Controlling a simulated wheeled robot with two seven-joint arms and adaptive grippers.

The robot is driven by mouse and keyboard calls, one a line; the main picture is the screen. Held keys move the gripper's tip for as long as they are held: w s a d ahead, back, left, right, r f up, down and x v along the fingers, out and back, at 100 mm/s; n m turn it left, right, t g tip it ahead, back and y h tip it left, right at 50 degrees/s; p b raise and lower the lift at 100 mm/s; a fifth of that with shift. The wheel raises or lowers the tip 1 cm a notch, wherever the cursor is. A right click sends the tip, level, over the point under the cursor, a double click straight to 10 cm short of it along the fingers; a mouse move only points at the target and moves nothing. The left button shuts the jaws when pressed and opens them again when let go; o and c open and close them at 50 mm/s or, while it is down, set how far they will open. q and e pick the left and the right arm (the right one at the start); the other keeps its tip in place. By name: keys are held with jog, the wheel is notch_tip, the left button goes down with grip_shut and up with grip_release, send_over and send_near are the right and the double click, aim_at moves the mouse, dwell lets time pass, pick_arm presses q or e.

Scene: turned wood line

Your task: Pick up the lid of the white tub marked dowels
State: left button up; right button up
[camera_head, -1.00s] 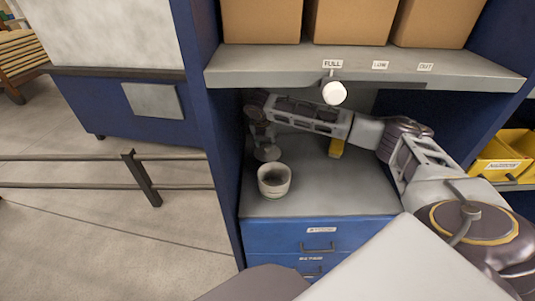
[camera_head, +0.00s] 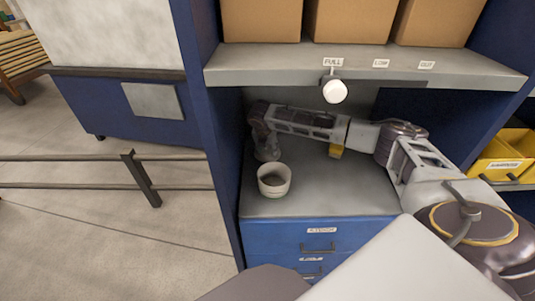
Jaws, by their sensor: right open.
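A white round tub (camera_head: 274,181) stands upright on the grey counter in the bay, near its front left. Its rim shows, with a darker grey surface inside; I cannot tell whether that is a lid or the inside. No marking is readable on it. My right gripper (camera_head: 267,155) is open, just behind the tub at the bay's left wall. Its dark fingers are small and partly merge with the shadow, and no held thing shows. My right arm reaches across the bay from the right. My left gripper is not in view.
A grey shelf (camera_head: 365,66) with cardboard boxes (camera_head: 350,20) hangs above my arm. A white round knob (camera_head: 335,92) hangs at its edge. Blue drawers (camera_head: 318,236) are below the counter (camera_head: 340,195). Yellow bins (camera_head: 500,155) stand at right. The counter right of the tub is clear.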

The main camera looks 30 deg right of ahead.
jog(key=shift+c, duration=1.4)
jog(key=c, duration=0.6)
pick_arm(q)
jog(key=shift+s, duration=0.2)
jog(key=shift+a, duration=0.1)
pick_arm(e)
jog(key=shift+r, duration=0.1)
jog(key=shift+r, duration=0.4)
notch_tip(320, 180, up, 8)
jog(key=shift+f+p, duration=0.1)
jog(key=shift+p, duration=0.3)
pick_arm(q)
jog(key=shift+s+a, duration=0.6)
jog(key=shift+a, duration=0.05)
pick_arm(e)
jog(key=shift+r, duration=0.65)
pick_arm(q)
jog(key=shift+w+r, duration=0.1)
